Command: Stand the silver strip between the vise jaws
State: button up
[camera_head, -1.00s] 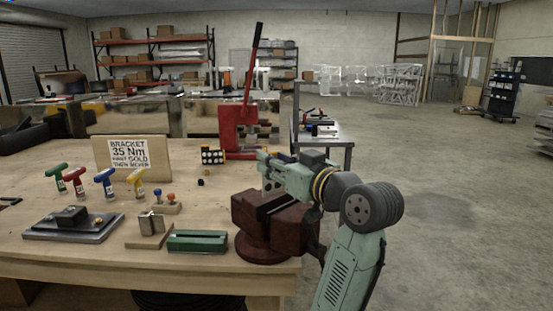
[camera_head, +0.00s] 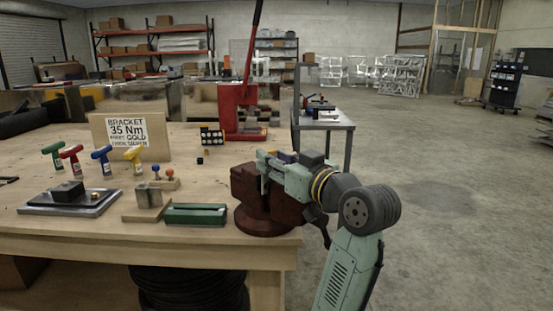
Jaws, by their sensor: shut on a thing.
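The dark red vise (camera_head: 262,215) stands at the right front corner of the wooden bench. My gripper (camera_head: 266,168) reaches in from the right, its fingers at the top of the vise, in front of the jaws. It is shut on a thin pale piece (camera_head: 264,185), which looks like the silver strip, upright and small. My gripper hides most of the jaw gap, so I cannot tell whether the strip's lower end is between the jaws or in front of them.
A green box (camera_head: 196,214), a wooden holder with metal pieces (camera_head: 149,200) and a dark fixture plate (camera_head: 70,198) lie left of the vise. Several coloured T-handled tools (camera_head: 102,160) stand behind them. A red press (camera_head: 239,110) stands at the back. Floor right of the bench is clear.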

jog(key=shift+w+d+f, duration=0.1)
jog(key=shift+d+f, duration=0.1)
jog(key=shift+f, duration=0.55)
jog(key=o, duration=1.3)
jog(key=shift+d, duration=0.15)
jog(key=v, duration=0.8)
jog(key=r+v, duration=0.1)
jog(key=v, duration=0.3)
jog(key=shift+s+a+r, duration=0.1)
jog(key=shift+s+a, duration=0.2)
jog(key=shift+a, duration=0.1)
